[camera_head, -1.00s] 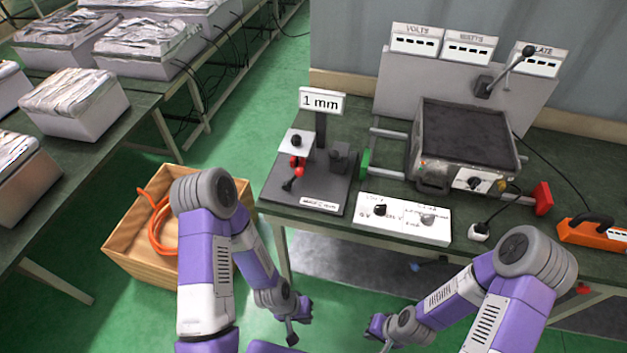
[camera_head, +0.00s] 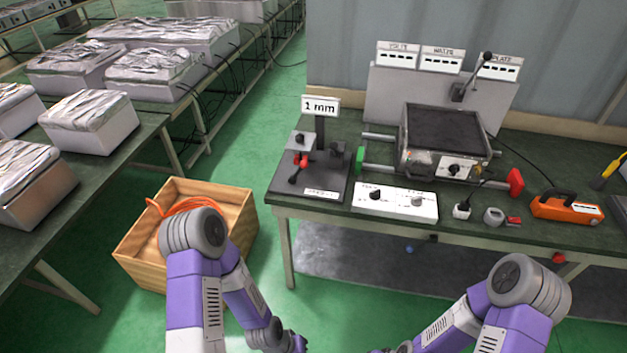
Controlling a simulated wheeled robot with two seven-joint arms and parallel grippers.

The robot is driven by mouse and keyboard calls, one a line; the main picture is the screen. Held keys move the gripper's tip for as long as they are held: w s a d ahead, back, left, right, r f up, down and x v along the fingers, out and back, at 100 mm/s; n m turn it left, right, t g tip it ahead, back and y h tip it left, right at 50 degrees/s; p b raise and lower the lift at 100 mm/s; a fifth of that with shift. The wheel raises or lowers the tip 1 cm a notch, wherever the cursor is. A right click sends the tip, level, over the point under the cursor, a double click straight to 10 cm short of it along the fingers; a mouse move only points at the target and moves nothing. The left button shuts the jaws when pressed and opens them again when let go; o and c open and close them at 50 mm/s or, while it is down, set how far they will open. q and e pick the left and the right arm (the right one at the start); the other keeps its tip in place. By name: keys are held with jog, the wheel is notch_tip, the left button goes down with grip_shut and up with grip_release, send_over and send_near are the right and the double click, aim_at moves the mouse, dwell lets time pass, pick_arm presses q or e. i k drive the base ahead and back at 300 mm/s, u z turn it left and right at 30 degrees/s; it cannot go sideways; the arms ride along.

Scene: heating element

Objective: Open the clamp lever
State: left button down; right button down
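A toggle clamp with red parts and a black-tipped handle, the clamp lever (camera_head: 300,163), sits on the dark base plate of the test stand (camera_head: 318,184) marked "1 mm". The handle slants down toward the front left; the clamp is too small to tell how it grips. My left gripper (camera_head: 298,343) is at the bottom edge, below and in front of the table, well apart from the clamp. My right gripper (camera_head: 381,350) barely shows at the bottom edge, farther right. The fingers of both are cut off or too small to read, and nothing held is visible.
A white control box (camera_head: 395,202) with knobs and a heater unit (camera_head: 446,140) stand right of the clamp. A tall lever (camera_head: 474,78) rises behind. An orange device (camera_head: 566,207) lies far right. A wooden crate (camera_head: 238,205) with orange hose stands on the floor left of the table.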

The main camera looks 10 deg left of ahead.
aim_at(304, 163)
jog(key=u, duration=0.25)
jog(key=i, duration=1.35)
jog(key=z, duration=0.2)
